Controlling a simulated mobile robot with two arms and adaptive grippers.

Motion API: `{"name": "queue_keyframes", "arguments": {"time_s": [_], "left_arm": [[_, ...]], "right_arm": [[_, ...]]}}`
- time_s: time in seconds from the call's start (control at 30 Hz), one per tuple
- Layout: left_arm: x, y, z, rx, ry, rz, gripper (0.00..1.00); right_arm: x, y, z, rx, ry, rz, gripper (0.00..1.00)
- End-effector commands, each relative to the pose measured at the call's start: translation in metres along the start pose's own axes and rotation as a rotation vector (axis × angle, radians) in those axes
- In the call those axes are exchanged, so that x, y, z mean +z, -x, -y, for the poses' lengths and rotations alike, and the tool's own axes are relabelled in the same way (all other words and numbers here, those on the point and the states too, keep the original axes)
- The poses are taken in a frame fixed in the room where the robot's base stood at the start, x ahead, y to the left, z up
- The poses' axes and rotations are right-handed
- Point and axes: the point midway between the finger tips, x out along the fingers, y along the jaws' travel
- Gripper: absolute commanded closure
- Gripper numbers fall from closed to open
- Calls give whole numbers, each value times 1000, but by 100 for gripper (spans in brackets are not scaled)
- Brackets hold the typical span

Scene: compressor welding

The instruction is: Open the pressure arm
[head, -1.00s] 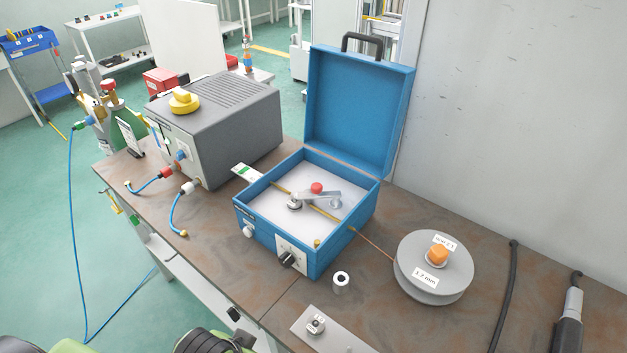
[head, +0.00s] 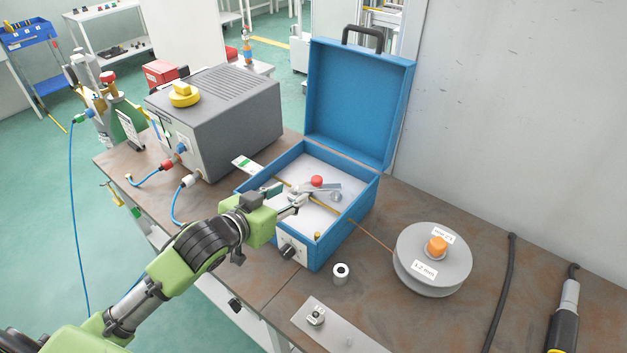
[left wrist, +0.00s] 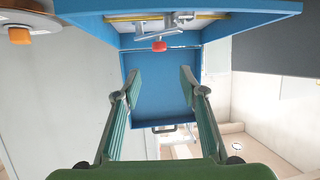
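The pressure arm (head: 322,191) is a grey metal lever with a red knob (head: 316,181), lying inside the open blue box (head: 345,226) over the brass-coloured wire line. My left gripper (head: 286,197) has come in over the box's left side and partly hides the lever's left end. In the left wrist view the gripper (left wrist: 160,80) is open and empty. Its two green fingers are spread apart, and the red knob (left wrist: 159,46) shows beyond the gap between the tips, apparently not touched. The lever (left wrist: 152,33) also shows there. My right gripper is not in view.
The raised lid (head: 358,105) stands behind the box. A grey machine (head: 225,125) is to its left. A metal plate (head: 340,330) lies at the bench's front.

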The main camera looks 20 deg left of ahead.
Motion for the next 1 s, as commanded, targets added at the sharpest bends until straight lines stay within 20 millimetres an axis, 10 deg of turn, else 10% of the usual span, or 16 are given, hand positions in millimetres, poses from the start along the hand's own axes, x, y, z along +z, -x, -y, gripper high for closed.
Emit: {"name": "queue_keyframes", "arguments": {"time_s": [0.6, 1.0], "left_arm": [[-1, -104, -1, 0, -1, 3, 62], [1, -129, -1, 0, -1, 2, 62]], "right_arm": [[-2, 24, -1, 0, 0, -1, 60], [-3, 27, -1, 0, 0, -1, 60]]}}
